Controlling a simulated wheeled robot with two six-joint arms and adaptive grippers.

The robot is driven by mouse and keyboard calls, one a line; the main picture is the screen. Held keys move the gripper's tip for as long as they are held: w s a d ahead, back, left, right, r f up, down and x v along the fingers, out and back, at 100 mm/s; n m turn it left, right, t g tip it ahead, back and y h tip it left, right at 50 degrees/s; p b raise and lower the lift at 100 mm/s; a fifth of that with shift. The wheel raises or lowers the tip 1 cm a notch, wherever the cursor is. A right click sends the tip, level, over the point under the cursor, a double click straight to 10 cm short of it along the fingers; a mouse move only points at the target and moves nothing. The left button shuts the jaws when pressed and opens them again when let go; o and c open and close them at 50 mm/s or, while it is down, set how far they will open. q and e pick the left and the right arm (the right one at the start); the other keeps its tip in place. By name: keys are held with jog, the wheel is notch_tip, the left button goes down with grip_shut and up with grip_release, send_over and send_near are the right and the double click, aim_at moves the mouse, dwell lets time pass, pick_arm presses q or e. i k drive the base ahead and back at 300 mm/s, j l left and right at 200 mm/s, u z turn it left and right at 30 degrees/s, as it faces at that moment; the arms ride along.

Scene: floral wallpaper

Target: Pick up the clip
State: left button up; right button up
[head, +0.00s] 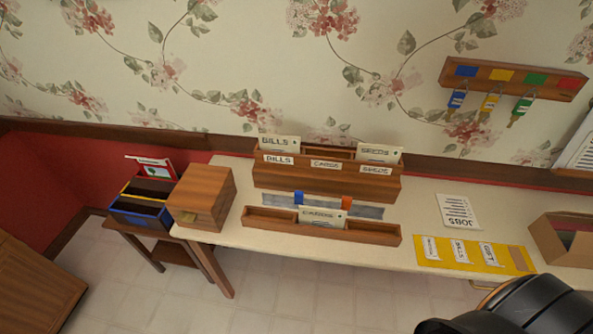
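No clip can be told for certain in the head view. Two small coloured pieces, one blue (299,197) and one orange (346,202), show between the two wooden holders on the table and may be clips. They are at a grey strip (367,211), partly behind the front wooden tray (268,220) and its upright card (318,217). They are too small to tell whether they grip anything. Neither of my grippers can be made out.
A wooden sorter (325,184) labelled BILLS, CARDS and SEEDS stands behind. A wooden box (203,195) is at the table's left end. A yellow strip (475,254), a JOBS sheet (458,211) and a cardboard box (562,238) lie right. A dark rounded shape covers the lower right.

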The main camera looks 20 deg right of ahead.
aim_at(346, 201)
jog(key=z, duration=1.1)
